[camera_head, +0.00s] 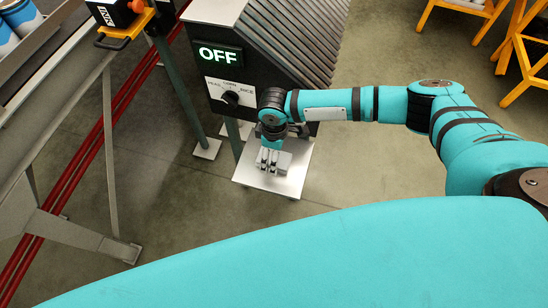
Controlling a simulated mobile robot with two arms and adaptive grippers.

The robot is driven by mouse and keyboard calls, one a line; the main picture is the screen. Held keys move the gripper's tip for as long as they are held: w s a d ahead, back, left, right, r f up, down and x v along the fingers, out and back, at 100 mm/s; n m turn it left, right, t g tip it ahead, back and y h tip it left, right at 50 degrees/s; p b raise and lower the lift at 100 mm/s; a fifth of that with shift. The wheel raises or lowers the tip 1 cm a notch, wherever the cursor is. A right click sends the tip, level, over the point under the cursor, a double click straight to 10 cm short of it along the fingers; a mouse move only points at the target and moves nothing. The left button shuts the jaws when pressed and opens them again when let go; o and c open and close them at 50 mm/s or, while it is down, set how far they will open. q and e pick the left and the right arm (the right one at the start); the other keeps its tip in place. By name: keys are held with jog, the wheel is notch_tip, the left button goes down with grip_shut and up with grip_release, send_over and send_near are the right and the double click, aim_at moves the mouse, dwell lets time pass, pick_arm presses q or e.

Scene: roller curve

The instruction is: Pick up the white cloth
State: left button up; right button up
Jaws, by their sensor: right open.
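I cannot make out a white cloth for certain in the head view. My right arm reaches in from the right, and my right gripper (269,165) points down in front of the black machine (225,88). The gripper is open. It is over the pale metal base plate (290,186) at the machine's foot; I cannot tell its height above the plate. A small light grey shape beside the fingers may be part of the gripper. The gripper and wrist hide part of the plate. My left gripper is out of view.
The machine has a green-white OFF display (220,55) and a black knob (231,98) at its front. A grey metal frame with red rails (88,157) stands at the left. Yellow stools (520,55) are at the upper right. Floor around the plate is clear.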

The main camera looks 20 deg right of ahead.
jog(key=shift+w+f, duration=0.1)
jog(key=shift+f, duration=1.45)
jog(key=shift+c, duration=0.5)
jog(key=c, duration=1.1)
